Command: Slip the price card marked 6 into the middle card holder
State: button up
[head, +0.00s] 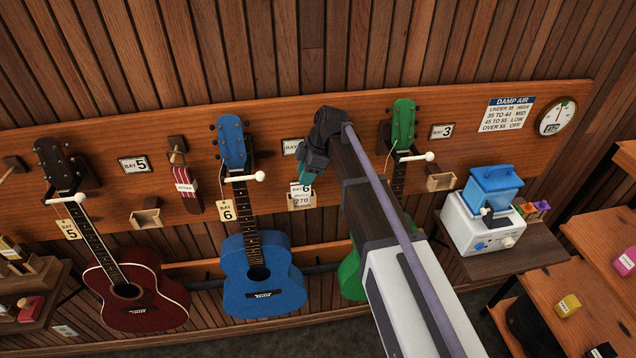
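The white price card (301,193), with a 6 at its top and 270 below, is upright at the middle card holder (301,206). Its lower part meets the small wooden holder on the orange wall board; how deep it sits is too small to tell. My gripper (305,179) is right above the card's top edge, its teal fingertips pointing down. Whether the fingers pinch the card is unclear. The left card holder (146,218) and the right card holder (440,182) show no card.
A dark red one (135,290) hangs farther left. A green one (403,125) is partly behind my arm. A white device with a blue tank (490,222) stands right.

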jog(key=s+d+f+m+h, duration=0.1)
jog(key=s+d+m+h, duration=0.1)
jog(key=s+d+m, duration=0.8)
jog(key=s+d+m+h, duration=0.2)
jog(key=s+d+m, duration=0.6)
jog(key=s+m, duration=0.3)
notch_tip(320, 180, down, 22)
jog(key=n+b, duration=0.1)
jog(key=b, duration=2)
jog(key=shift+s+a+t+b, duration=0.3)
jog(key=shift+s+b, duration=0.1)
jog(key=shift+s, duration=0.05)
jog(key=shift+f, duration=0.1)
